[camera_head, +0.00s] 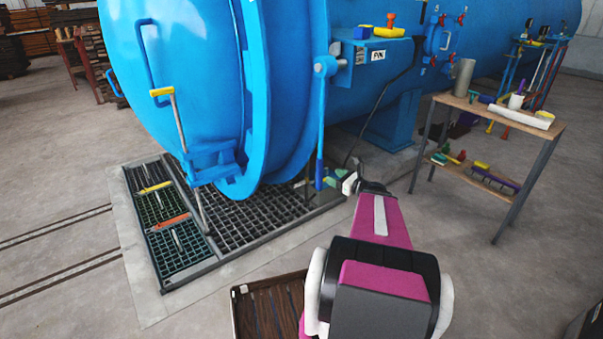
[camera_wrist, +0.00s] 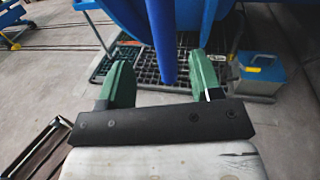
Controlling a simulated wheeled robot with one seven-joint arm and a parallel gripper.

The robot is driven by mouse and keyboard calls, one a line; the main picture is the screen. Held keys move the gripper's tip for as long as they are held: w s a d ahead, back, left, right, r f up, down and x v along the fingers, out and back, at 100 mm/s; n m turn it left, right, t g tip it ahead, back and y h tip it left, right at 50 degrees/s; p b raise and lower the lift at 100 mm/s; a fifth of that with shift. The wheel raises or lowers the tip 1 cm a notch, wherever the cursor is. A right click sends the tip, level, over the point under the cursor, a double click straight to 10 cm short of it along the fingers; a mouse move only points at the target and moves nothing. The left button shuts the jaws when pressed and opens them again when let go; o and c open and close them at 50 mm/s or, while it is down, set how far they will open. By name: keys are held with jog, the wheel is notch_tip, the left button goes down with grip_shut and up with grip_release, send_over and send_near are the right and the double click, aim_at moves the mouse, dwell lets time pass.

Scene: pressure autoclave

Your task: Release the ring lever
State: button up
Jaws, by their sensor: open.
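The ring lever (camera_head: 321,115) is a long blue bar that hangs nearly upright from a pivot at the right side of the autoclave's door ring. Its darker blue lower grip (camera_head: 319,174) ends just above the floor grate. In the wrist view the lever (camera_wrist: 161,35) comes down between my two green fingers, with a gap on each side. My gripper (camera_head: 332,178) is open at the lever's lower end. The head view does not show clearly how deep the lever sits between the fingers. The lever does not look clamped.
The blue autoclave door (camera_head: 185,85) stands left of the lever. A floor grate (camera_head: 255,215) lies below it. A wooden-topped bench (camera_head: 470,108) with tools stands to the right. A dark slatted crate (camera_head: 268,308) lies on the floor near my base. A blue-grey box (camera_wrist: 262,75) shows in the wrist view.

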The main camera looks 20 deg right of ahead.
aim_at(317, 167)
jog(key=w+a+m, duration=0.1)
jog(key=w+a, duration=0.4)
jog(key=w, duration=0.4)
jog(key=shift+r+t, duration=0.15)
jog(key=shift+t, duration=0.15)
jog(key=shift+a, duration=0.1)
grip_shut()
